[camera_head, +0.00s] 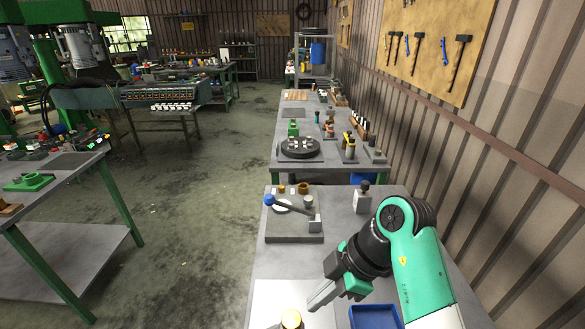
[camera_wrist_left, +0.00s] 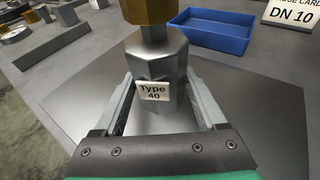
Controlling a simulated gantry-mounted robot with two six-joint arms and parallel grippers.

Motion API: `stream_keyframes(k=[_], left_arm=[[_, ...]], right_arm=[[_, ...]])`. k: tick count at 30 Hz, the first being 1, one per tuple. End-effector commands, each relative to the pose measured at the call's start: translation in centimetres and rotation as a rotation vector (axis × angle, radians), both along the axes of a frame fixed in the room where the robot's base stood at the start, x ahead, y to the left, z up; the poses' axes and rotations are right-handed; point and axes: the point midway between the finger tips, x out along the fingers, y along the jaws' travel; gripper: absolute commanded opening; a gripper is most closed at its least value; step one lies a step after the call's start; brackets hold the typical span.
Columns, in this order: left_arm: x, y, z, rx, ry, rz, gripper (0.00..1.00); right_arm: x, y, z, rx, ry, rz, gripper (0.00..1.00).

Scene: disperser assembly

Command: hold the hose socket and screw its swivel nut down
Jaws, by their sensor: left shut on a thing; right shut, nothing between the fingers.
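The hose socket (camera_wrist_left: 155,65), a grey hexagonal body with a "Type 40" label, stands between the fingers of my left gripper (camera_wrist_left: 162,100) in the left wrist view. That gripper is shut on it. A brass part (camera_wrist_left: 150,10), which looks like the swivel nut, sits at its top end and is cut off by the frame edge. In the head view a brass top (camera_head: 291,319) shows at the bottom edge; my left gripper is out of that view. My right gripper (camera_head: 318,301) is shut and empty, a little right of and above the brass top in the picture.
A blue tray (camera_head: 373,316) lies right of the brass top. A fixture plate (camera_head: 294,236) with a blue-knobbed lever (camera_head: 290,207) stands farther back on the bench. Bare bench lies between plate and right gripper.

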Motion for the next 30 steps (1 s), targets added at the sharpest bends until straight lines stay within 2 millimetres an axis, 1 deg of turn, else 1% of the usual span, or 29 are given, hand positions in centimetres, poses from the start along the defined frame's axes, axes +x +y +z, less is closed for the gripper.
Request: stream_keyframes(k=[2, 3, 7, 8, 14, 17, 20, 27, 30], left_arm=[[-0.1, 0.0, -0.2, 0.002, 0.004, 0.0, 0.0], [-0.1, 0.0, -0.2, 0.002, 0.004, 0.0, 0.75], [-0.1, 0.0, -0.2, 0.002, 0.003, -0.001, 0.99], [-0.1, 0.0, -0.1, 0.002, 0.003, -0.001, 1.0], [0.0, 0.0, -0.1, 0.0, 0.001, 0.0, 1.0], [-0.3, 0.5, 0.1, 0.0, 0.0, 0.002, 1.0], [-1.1, 1.7, 0.5, 0.0, 0.0, 0.003, 1.0], [-4.2, 6.4, 2.2, 0.001, 0.001, 0.005, 1.0], [-5.3, 7.9, 2.8, 0.002, 0.001, 0.004, 1.0]], right_arm=[[0.0, 0.0, 0.0, 0.0, 0.0, 0.0, 0.0], [0.0, 0.0, 0.0, 0.0, 0.0, 0.0, 0.0], [0.0, 0.0, 0.0, 0.0, 0.0, 0.0, 0.0], [0.0, 0.0, 0.0, 0.0, 0.0, 0.0, 0.0], [0.0, 0.0, 0.0, 0.0, 0.0, 0.0, 0.0], [0.0, 0.0, 0.0, 0.0, 0.0, 0.0, 0.0], [0.0, 0.0, 0.0, 0.0, 0.0, 0.0, 0.0], [0.0, 0.0, 0.0, 0.0, 0.0, 0.0, 0.0], [0.0, 0.0, 0.0, 0.0, -0.001, 0.0, 0.0]])
